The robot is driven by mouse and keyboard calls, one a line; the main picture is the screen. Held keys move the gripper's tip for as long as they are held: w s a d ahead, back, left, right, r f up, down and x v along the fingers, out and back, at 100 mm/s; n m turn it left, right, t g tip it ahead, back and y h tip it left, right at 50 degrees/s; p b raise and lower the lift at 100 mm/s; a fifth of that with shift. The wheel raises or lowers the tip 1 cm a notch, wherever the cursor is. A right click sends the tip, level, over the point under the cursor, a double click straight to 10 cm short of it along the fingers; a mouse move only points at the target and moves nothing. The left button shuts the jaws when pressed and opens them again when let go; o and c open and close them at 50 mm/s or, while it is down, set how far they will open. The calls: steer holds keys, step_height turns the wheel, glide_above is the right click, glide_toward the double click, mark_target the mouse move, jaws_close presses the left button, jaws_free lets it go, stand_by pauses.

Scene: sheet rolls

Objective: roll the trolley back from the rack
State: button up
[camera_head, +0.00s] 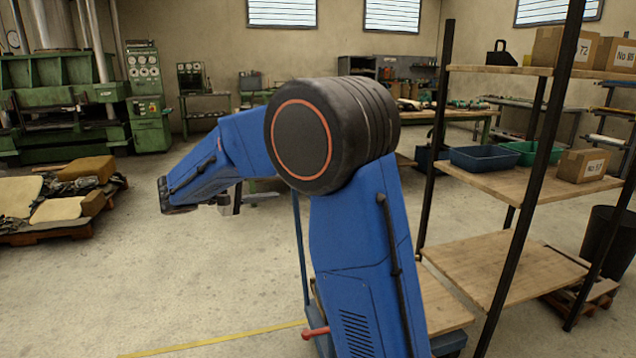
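The rack (522,184) has dark upright posts and several light wooden shelves, and stands at the right. What looks like the trolley shows partly behind my blue arm: a thin blue upright (301,250), a red lever (315,332) low down, and a wooden deck (441,308) close to the rack's lower shelf. My arm hides most of it, so I cannot tell whether it touches the rack. My arm reaches left, above and left of the upright. Only a small grey part of my gripper (228,204) seems to show under the arm; its fingers are not clear.
Blue (485,158) and green (530,152) bins and cardboard boxes (582,165) are on the rack. A dark bin (606,240) stands at far right. A loaded pallet (50,232) lies left, before green machinery (62,95). Concrete floor at left centre is clear, with a yellow line (215,340).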

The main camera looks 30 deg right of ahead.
steer(key=x, duration=1.6)
steer(key=shift+s+d, duration=0.1)
steer(key=shift+d, duration=0.05)
steer(key=shift+c, duration=0.4)
jaws_close()
